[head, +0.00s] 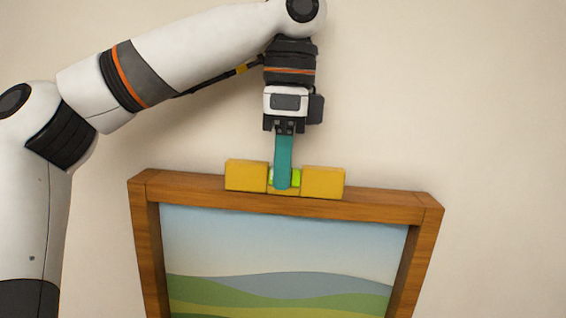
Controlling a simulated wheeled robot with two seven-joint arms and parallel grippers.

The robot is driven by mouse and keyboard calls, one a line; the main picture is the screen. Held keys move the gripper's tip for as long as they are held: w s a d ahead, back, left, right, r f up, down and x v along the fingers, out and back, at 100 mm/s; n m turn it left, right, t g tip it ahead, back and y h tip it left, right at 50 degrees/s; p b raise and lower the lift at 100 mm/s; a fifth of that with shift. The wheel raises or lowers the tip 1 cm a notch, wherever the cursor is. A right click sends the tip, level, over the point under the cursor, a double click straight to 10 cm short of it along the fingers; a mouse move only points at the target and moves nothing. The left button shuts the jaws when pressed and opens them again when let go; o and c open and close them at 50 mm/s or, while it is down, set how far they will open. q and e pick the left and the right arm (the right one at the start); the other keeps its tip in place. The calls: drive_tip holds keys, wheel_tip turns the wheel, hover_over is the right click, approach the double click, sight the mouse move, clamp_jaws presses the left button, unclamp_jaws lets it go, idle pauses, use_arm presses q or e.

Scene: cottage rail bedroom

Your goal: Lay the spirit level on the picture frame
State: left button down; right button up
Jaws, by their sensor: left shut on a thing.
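The spirit level (322,183) is a yellow bar with a bright green vial at its middle. It lies lengthwise along the top bar of the wooden picture frame (375,207), near the bar's middle. Its lower edge overlaps the bar in this view, and I cannot tell whether it touches. My left gripper (283,184) points down from above, with its teal fingers shut on the level's middle. The fingers hide part of the vial, and the far finger is hidden. My right gripper is not in view.
The frame holds a landscape picture (285,250) of sky and green hills; its lower part is cut off by the view. A plain beige wall (490,120) is behind. The space above the frame on the right is clear.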

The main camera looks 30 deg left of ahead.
use_arm(q)
drive_tip(key=c, duration=1.2)
unclamp_jaws()
drive_tip(key=shift+r, duration=0.1)
drive_tip(key=shift+r, duration=0.3)
wheel_tip(320, 180, up, 3)
drive_tip(key=shift+w+d+r+p, duration=0.1)
drive_tip(key=shift+p, duration=0.85)
wheel_tip(320, 180, up, 8)
drive_tip(key=shift+d, duration=0.35)
drive_tip(key=shift+w, duration=0.1)
